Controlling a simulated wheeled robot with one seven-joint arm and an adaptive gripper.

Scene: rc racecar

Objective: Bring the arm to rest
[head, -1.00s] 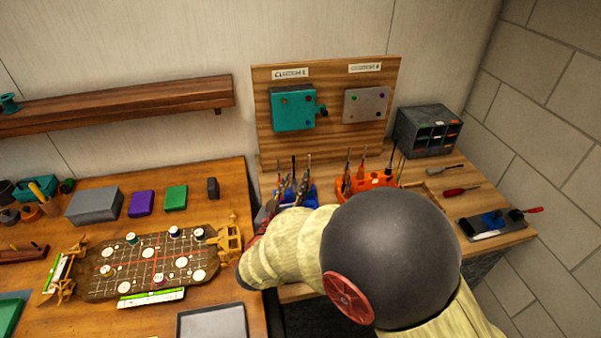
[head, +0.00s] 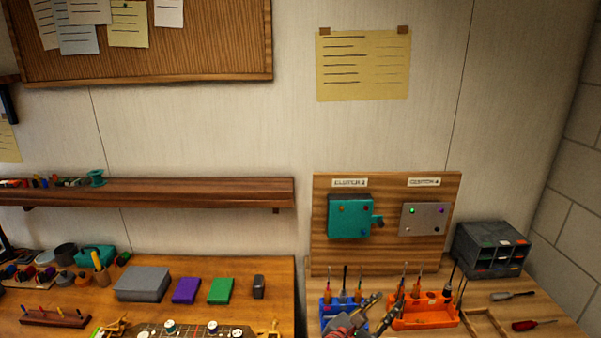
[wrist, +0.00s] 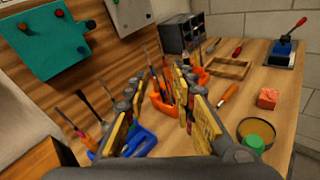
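My gripper (head: 376,314) shows at the bottom edge of the head view, in front of the blue tool holder (head: 328,312) and the orange tool holder (head: 425,313). In the wrist view my gripper (wrist: 158,112) has its yellow-padded fingers spread apart, with nothing held between them. The orange holder (wrist: 160,107) and blue holder (wrist: 138,141) lie beyond the fingers there. The rest of my arm is out of the head view.
A wooden board (head: 390,251) carries a teal box (head: 350,218) and a grey plate (head: 424,218). A grey drawer unit (head: 491,251) stands right. A shelf (head: 160,192) runs along the wall.

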